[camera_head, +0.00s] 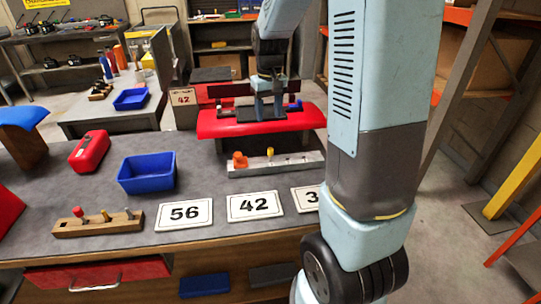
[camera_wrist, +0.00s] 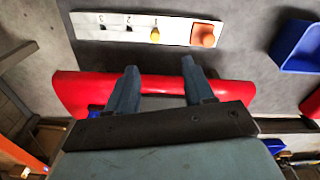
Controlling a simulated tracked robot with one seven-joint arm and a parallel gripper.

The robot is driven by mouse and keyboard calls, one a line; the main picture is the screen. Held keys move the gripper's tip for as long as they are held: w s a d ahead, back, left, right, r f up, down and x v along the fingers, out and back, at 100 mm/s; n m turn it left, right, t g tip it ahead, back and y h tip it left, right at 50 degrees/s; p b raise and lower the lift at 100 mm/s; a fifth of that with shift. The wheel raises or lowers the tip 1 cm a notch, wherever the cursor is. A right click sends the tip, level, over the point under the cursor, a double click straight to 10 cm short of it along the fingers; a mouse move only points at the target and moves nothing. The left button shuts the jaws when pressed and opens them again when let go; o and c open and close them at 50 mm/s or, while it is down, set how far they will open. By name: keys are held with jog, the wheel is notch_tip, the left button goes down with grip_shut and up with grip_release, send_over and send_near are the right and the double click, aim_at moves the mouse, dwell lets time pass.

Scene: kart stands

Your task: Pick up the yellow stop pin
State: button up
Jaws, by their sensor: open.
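The yellow stop pin (camera_head: 270,153) stands upright in a pale metal bar (camera_head: 300,166) on the grey bench, right of an orange knob (camera_head: 239,159). In the wrist view the yellow pin (camera_wrist: 155,35) sits by the mark "1", with the orange knob (camera_wrist: 204,37) to its right. My gripper (camera_head: 268,112) is above a red padded piece behind the bar. In the wrist view my gripper (camera_wrist: 158,62) is open and empty. The pin lies beyond the fingertips, roughly in line with the gap between them, and is not touched.
A blue bin (camera_head: 147,173), a red case (camera_head: 90,151) and a wooden block (camera_head: 98,226) with several pins stand left on the bench. Number cards, including 42 (camera_head: 254,206), lie along the front. The red padded piece (camera_wrist: 85,92) lies under my fingers.

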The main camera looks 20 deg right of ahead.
aim_at(270, 149)
jog(key=f, duration=0.3)
jog(key=w+f, duration=0.1)
jog(key=f, duration=0.6)
jog(key=shift+w+d+f, duration=0.25)
jog(key=shift+d+f, duration=0.05)
jog(key=shift+s+d+f, duration=0.1)
jog(key=shift+s+f, duration=0.05)
jog(key=shift+f, duration=1.2)
jog(key=shift+s+d+f, duration=0.1)
jog(key=shift+f, duration=1.25)
grip_shut()
